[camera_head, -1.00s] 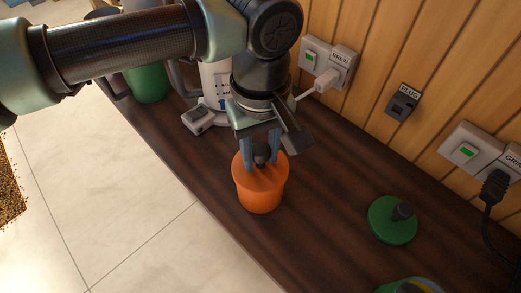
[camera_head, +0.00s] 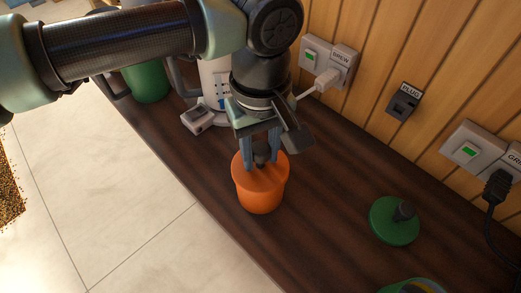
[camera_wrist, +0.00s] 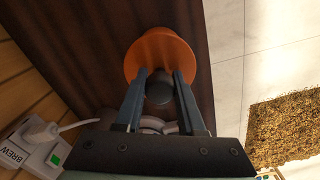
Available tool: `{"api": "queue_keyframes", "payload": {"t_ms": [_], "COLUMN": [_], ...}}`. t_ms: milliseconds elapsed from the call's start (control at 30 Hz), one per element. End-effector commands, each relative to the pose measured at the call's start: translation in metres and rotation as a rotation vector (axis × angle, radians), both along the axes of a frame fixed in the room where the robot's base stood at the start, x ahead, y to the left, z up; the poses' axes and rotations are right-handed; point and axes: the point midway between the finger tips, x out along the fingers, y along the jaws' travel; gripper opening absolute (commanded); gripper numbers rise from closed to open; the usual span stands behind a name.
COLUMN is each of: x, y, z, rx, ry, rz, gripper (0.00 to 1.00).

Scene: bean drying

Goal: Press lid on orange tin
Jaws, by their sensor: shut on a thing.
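The orange tin (camera_head: 260,197) stands upright on the dark wooden counter. Its orange lid (camera_head: 246,177) sits on top of it, with a dark round knob in the middle. My gripper (camera_head: 262,160) points down from above and is shut on the lid's knob. The wrist view shows the two fingers (camera_wrist: 159,82) on either side of the dark knob (camera_wrist: 159,92), with the orange lid (camera_wrist: 150,47) beyond it. The lid looks level on the tin, but I cannot tell whether it is fully seated.
A green lid (camera_head: 391,222) with a dark knob lies on the counter (camera_head: 325,205) at right. An open green tin (camera_head: 412,286) is cut off at the bottom edge. A white appliance (camera_head: 214,82) and a green container (camera_head: 148,82) stand behind my arm. Sockets line the wooden wall.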

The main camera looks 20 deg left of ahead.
Motion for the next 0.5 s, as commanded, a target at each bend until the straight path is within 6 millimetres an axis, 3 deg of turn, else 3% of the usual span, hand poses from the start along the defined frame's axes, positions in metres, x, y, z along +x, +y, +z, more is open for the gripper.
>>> {"api": "queue_keyframes", "payload": {"t_ms": [267,300,467,500], "x": [0.0001,0.0001,0.0000,0.0000], "y": [0.0001,0.0001,0.0000,0.0000], "z": [0.0005,0.0005,0.0004,0.0004], "rx": [0.000,0.000,0.000,0.000], "ry": [0.000,0.000,0.000,0.000], "rz": [0.000,0.000,0.000,0.000], "gripper": [0.00,0.44,0.72,0.73]}}
